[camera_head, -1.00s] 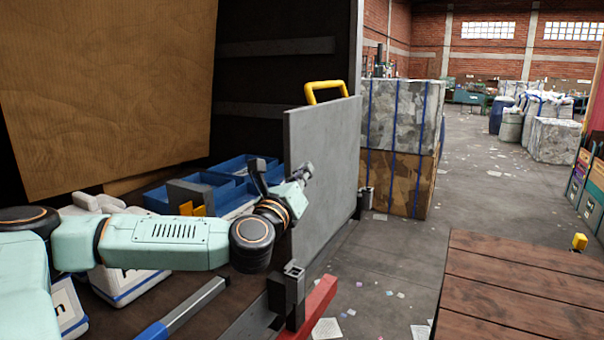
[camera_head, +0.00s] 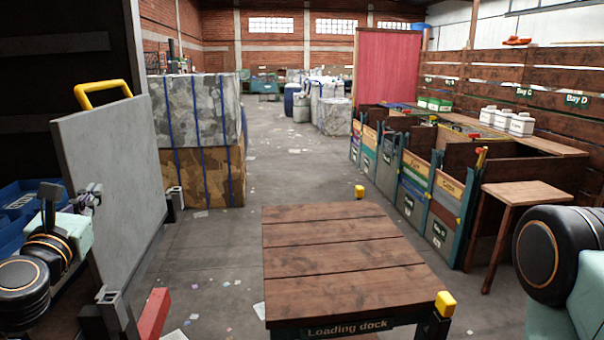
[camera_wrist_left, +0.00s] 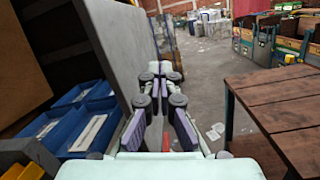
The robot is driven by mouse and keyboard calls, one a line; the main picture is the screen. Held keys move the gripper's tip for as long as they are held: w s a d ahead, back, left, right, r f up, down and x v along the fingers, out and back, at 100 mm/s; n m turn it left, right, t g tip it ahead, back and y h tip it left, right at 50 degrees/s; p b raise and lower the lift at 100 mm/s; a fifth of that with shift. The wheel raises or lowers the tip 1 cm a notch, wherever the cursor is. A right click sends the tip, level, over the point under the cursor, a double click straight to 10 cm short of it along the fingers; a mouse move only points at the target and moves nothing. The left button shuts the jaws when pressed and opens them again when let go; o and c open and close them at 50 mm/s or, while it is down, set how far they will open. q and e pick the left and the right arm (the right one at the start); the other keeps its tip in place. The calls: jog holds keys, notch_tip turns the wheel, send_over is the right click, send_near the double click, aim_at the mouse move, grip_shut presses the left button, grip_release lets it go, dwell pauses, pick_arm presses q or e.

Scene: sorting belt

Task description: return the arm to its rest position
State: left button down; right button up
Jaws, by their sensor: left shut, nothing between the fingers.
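My left gripper (camera_head: 90,194) is at the left edge of the head view, beside the grey upright panel (camera_head: 112,180). In the left wrist view my left gripper (camera_wrist_left: 162,72) has its two purple-padded fingers brought together, with nothing seen between them. The grey panel (camera_wrist_left: 115,50) stands just left of the fingers there. Part of my right arm shows at the right edge of the head view, but its gripper is out of the picture.
Blue bins (camera_wrist_left: 85,125) lie left of the panel, which has a yellow handle (camera_head: 103,88). A wooden loading dock table (camera_head: 340,250) stands at front centre. Strapped bales (camera_head: 200,130) stand behind the panel. Labelled bays (camera_head: 410,190) line the right. Floor between is mostly open.

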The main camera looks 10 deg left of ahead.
pick_arm(q)
jog(key=s+d+f+m+g+h+b, duration=0.25)
jog(key=d+f+m, duration=0.25)
jog(key=f+m, duration=0.5)
jog(key=s+d+f+m+g+h+b, duration=0.25)
jog(key=d+f+m+g+b, duration=0.2)
jog(key=f+m, duration=0.55)
jog(key=s+d+f+m+g+h+b, duration=0.1)
jog(key=s+d+f+m+g+b, duration=0.2)
jog(key=d+f+m, duration=0.7)
jog(key=s+d+f+m+g+b, duration=0.1)
jog(key=s+f+m+g+b, duration=0.2)
jog(key=s+f, duration=1)
jog(key=s+d+f+m+g+b, duration=0.1)
jog(key=s+f+m+g+b, duration=0.2)
jog(key=s+f, duration=1.1)
notch_tip(320, 180, down, 5)
jog(key=g+b, duration=0.3)
jog(key=shift+s+f+y+b, duration=0.15)
jog(key=shift+y+b, duration=0.15)
